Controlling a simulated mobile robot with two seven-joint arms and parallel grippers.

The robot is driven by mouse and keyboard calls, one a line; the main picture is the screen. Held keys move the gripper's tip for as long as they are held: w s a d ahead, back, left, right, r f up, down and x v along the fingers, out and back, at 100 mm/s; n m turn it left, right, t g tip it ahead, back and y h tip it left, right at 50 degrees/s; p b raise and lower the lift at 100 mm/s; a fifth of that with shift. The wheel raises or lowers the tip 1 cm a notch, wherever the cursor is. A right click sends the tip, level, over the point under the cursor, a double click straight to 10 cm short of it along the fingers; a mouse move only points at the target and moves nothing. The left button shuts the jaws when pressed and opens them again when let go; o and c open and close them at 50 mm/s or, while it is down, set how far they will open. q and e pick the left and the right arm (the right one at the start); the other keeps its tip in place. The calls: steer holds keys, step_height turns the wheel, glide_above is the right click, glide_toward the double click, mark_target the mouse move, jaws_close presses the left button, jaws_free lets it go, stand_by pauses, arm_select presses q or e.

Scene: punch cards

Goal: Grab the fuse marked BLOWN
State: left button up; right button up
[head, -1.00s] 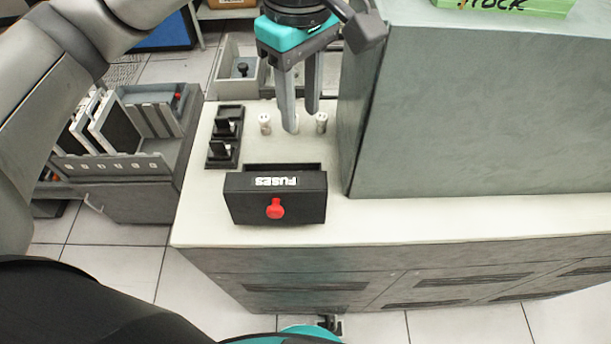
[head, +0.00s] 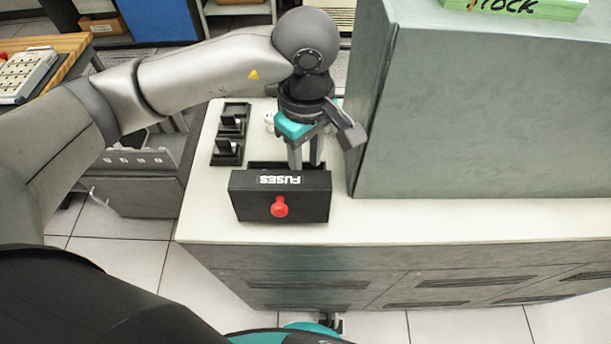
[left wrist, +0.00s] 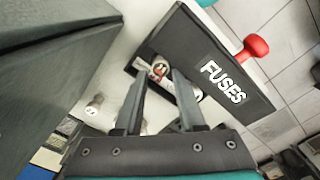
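The black fuse box (head: 240,208), with a white FUSES label and red knob (head: 279,207), sits on the pale bench top. In the left wrist view the fingers (left wrist: 158,76) are apart, with a white fuse with red and dark marks (left wrist: 159,68) between or just beyond the tips. Its lettering is too small to read. Other pale pieces in the box are partly hidden by the right-hand finger. My right gripper does not show.
A pale fuse (head: 269,117) stands on the bench behind the gripper, and one shows in the left wrist view (left wrist: 93,104). The tall grey cabinet (head: 470,120) blocks the right. The front bench strip is clear.

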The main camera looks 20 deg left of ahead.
arm_select(q)
steer(key=shift+f, duration=1.5)
jaws_close()
